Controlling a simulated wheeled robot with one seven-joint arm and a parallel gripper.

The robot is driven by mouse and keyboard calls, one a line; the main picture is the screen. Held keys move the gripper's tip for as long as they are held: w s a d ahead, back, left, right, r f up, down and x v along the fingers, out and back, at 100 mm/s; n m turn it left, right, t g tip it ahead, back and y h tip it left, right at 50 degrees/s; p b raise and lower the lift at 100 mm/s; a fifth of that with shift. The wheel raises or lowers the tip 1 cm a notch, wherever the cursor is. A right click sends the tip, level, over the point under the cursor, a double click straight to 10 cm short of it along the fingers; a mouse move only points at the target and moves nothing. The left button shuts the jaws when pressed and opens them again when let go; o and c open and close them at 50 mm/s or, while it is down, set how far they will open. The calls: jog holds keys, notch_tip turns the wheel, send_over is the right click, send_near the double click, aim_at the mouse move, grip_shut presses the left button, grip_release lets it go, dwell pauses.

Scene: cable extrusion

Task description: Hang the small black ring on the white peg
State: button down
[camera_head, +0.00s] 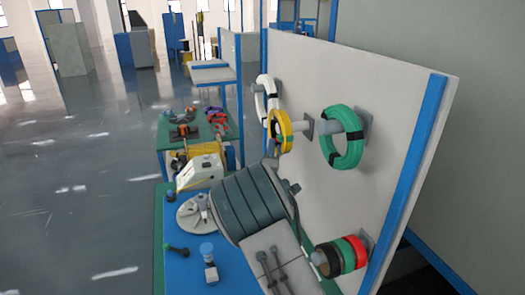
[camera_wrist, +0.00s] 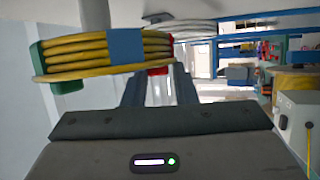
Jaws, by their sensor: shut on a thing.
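A yellow coil (camera_wrist: 110,55) with blue tape is just beyond, around a pale peg (camera_wrist: 95,15). In the head view, small black, red and green rings sit on the lower peg, among them a black ring (camera_head: 346,255). A whitish peg (camera_head: 304,129) passes through the yellow coil (camera_head: 282,131). I cannot tell which peg is the task's.
A green coil (camera_head: 342,150) and a white coil (camera_head: 262,97) hang on the same upright board (camera_head: 395,110). Open floor lies left.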

jog(key=shift+w+d+r+p, duration=0.1)
jog(key=shift+w+d+p, duration=0.15)
jog(key=shift+d, duration=0.4)
jog(key=shift+w+d+f+p, duration=0.15)
jog(key=shift+w+d, duration=0.15)
jog(key=shift+d, duration=0.4)
jog(key=shift+w+d+r+p, duration=0.2)
jog(key=shift+w+d, duration=0.1)
jog(key=shift+d, duration=0.35)
jog(key=shift+a+f+b, duration=0.15)
jog(key=shift+f+b, duration=0.55)
jog(key=shift+b, duration=0.2)
jog(key=c, duration=1.1)
grip_release()
jog(key=shift+s+f, duration=0.1)
jog(key=shift+s+a+b, duration=0.4)
jog(key=shift+s+a, duration=0.2)
jog(key=shift+a, duration=0.95)
jog(key=shift+s+a+b, duration=0.45)
jog(key=shift+s+a, duration=0.2)
jog(key=shift+a, duration=0.85)
jog(key=shift+s+a+b, duration=0.4)
jog(key=shift+s+a, duration=0.2)
jog(key=shift+a, duration=0.95)
